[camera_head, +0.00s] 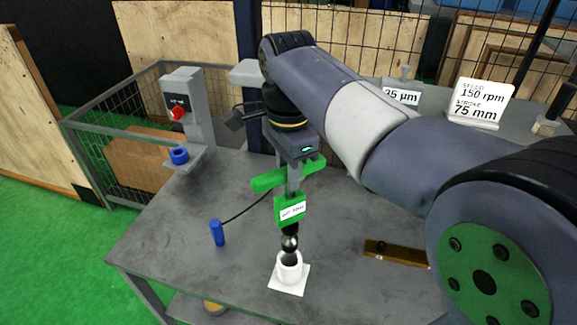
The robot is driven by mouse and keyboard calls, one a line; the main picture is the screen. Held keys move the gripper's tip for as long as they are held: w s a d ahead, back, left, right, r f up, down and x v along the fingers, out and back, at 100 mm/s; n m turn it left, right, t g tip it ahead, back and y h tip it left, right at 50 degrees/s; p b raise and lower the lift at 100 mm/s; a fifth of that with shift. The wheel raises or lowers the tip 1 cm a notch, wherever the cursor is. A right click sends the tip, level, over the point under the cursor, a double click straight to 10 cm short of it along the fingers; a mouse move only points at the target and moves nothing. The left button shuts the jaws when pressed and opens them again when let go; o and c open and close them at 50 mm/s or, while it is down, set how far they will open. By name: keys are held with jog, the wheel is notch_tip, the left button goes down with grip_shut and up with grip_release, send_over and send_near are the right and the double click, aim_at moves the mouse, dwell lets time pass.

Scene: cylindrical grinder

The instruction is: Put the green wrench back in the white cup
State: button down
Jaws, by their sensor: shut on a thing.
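The green wrench (291,210) hangs upright below my gripper (293,182). It has a green crossbar, a green block with a small white label, and a dark lower shaft with a shiny ball. My gripper is shut on the wrench near its crossbar. The white cup (290,272) stands on a white square base on the grey table, straight below the wrench in the picture. The wrench's lower end overlaps the cup's dark mouth. I cannot tell whether the tip is inside the cup or just above it.
A blue-handled tool (217,233) with a black cord stands left of the cup on the grey table (170,240). A brass-coloured bar (397,254) lies to the right. A post with a red switch (178,113) and a blue ring (180,155) is at the back left.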

jog(key=b, duration=0.2)
send_over(289, 220)
jog(key=w, duration=0.2)
jog(key=shift+s+f, duration=0.2)
jog(key=shift+f, duration=1.9)
jog(key=shift+p, duration=0.6)
jog(key=shift+f+b, duration=3.15)
jog(key=shift+f, duration=1.85)
jog(key=c, duration=1.1)
grip_release()
